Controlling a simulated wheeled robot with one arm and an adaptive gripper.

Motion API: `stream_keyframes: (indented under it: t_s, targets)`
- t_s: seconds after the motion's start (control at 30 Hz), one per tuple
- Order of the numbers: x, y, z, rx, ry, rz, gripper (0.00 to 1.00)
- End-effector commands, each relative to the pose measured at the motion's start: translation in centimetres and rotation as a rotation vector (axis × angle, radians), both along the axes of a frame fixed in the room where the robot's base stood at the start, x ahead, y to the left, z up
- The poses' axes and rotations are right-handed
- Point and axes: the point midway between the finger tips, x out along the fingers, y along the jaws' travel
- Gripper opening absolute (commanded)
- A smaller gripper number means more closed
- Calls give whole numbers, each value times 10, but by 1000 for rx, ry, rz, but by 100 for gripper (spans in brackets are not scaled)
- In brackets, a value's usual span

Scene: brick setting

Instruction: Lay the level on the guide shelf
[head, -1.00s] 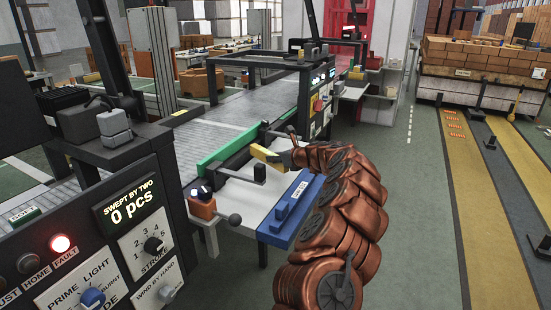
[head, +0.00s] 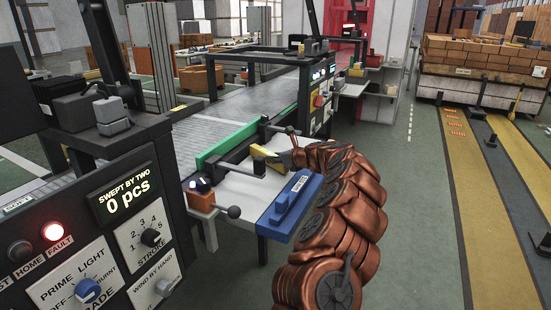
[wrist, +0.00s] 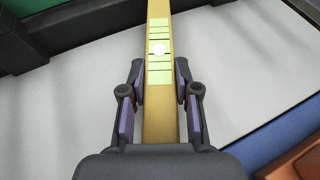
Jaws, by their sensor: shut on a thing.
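The level is a yellow bar (wrist: 159,108) with a pale green lined vial and a whitish bubble. In the wrist view it runs lengthwise between the two fingers of my gripper (wrist: 160,90), which is shut on it. In the head view the yellow level (head: 265,155) shows only in part at my gripper (head: 284,159). The white shelf (head: 237,197) beside the machine lies below it, and its pale surface fills much of the wrist view (wrist: 70,110). I cannot tell whether the level touches the shelf.
A green rail (head: 228,147) and dark bar border the shelf's far side. A blue block (head: 291,205) with a label lies along its near right edge. Open floor is to the right.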

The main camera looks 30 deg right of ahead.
Motion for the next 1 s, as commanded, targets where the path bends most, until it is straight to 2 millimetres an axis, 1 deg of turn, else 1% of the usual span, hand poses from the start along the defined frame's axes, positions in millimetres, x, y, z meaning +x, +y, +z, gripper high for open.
stream_keyframes:
  t_s: [0.43,0.47,0.5,0.73,1.0]
  targets:
    - [0,0,-7,1,-1,0,0]
    - [0,0,-7,1,-1,0,32]
    - [0,0,-7,1,-1,0,36]
    - [0,0,-7,0,-1,0,60]
    - [0,0,-7,0,0,0,60]
